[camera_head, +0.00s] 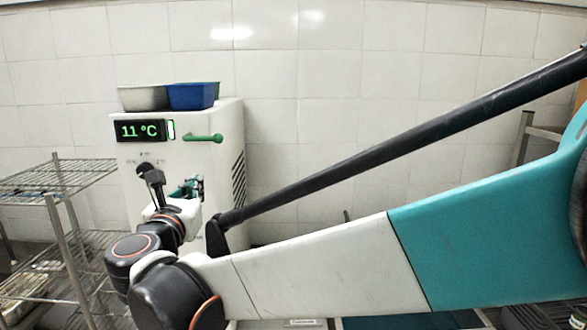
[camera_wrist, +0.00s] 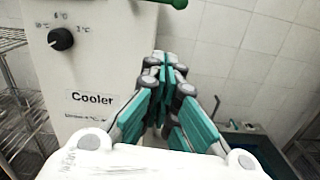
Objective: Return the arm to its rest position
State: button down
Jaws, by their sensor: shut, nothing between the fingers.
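My gripper (camera_wrist: 166,66) is shut and empty in the wrist view, its teal fingers meeting in front of the white cooler (camera_wrist: 95,25). In the head view my gripper (camera_head: 190,187) shows small and partly hidden behind my wrist, in front of the cooler (camera_head: 225,125). My arm reaches from the right edge across to the cooler's front. Whether any part touches the cooler cannot be told.
The cooler has a green handle (camera_head: 204,138), a display reading 11 °C (camera_head: 140,131) and a dial (camera_wrist: 60,39). A grey bin (camera_head: 143,98) and a blue bin (camera_head: 190,97) stand on top. A wire rack (camera_head: 60,180) stands at left.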

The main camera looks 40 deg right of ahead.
jog(key=s+d+f+m+g+y+b, duration=0.25)
jog(key=s+f+m+b, duration=0.3)
jog(key=f, duration=0.55)
jog(key=s+d+f+m+g+y+b, duration=0.1)
jog(key=s+d+f+m+g+b, duration=0.35)
jog(key=f, duration=0.65)
jog(key=s+a+f+m+y+b, duration=0.3)
jog(key=s+a+f+m+b, duration=0.1)
jog(key=s+f+m, duration=0.3)
jog(key=s+a+f+m+y+b, duration=0.4)
jog(key=s+f+m+b, duration=0.3)
jog(key=f+m, duration=0.3)
notch_tip(320, 180, down, 3)
jog(key=shift+f+m+g, duration=0.2)
jog(key=shift+m+g, duration=0.2)
